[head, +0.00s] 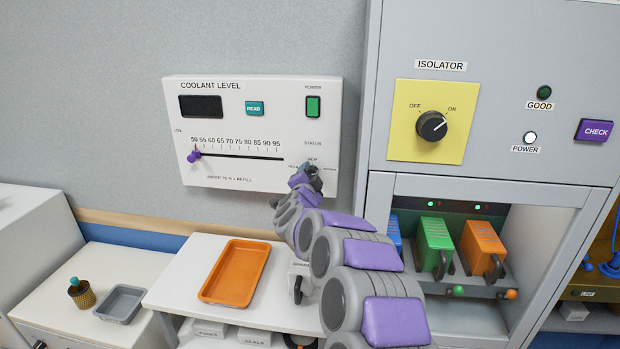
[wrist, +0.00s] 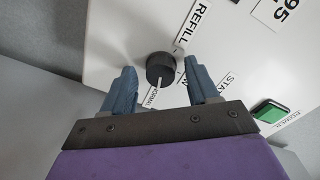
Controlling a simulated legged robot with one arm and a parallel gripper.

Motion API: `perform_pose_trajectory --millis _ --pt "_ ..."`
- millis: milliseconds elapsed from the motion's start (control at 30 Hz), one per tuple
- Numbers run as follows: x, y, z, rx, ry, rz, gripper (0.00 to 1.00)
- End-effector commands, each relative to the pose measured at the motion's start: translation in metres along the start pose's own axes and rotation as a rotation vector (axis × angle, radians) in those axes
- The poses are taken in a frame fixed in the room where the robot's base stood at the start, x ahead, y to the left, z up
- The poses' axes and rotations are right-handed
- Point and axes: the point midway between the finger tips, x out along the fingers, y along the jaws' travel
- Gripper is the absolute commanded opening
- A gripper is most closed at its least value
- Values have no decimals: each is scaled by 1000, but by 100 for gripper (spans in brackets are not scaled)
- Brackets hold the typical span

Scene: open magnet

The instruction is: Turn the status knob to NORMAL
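The black round status knob (wrist: 160,68) is on the white coolant panel (head: 235,130), below the STATUS label. In the wrist view, the REFILL label (wrist: 193,25) is above right of the knob and a partly hidden NORMAL label (wrist: 150,96) is below it. A pale mark shows at the knob's lower edge, toward the NORMAL label. My gripper (wrist: 161,72) is open, with one blue-grey fingertip on each side of the knob and gaps visible. I cannot tell how deep the tips reach. In the head view, my gripper (head: 308,174) mostly hides the knob.
The isolator cabinet (head: 385,75) stands close on the right. An orange tray (head: 236,244) lies on the white table below.

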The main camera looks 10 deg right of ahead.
Motion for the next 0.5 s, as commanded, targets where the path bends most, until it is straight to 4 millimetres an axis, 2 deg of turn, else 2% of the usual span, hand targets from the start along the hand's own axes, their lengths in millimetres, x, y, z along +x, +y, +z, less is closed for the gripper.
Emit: perform_pose_trajectory --millis 267,500 --pt "-2 -1 -1 0 1 -1 59" --pt "-23 0 0 -1 -3 1 59"
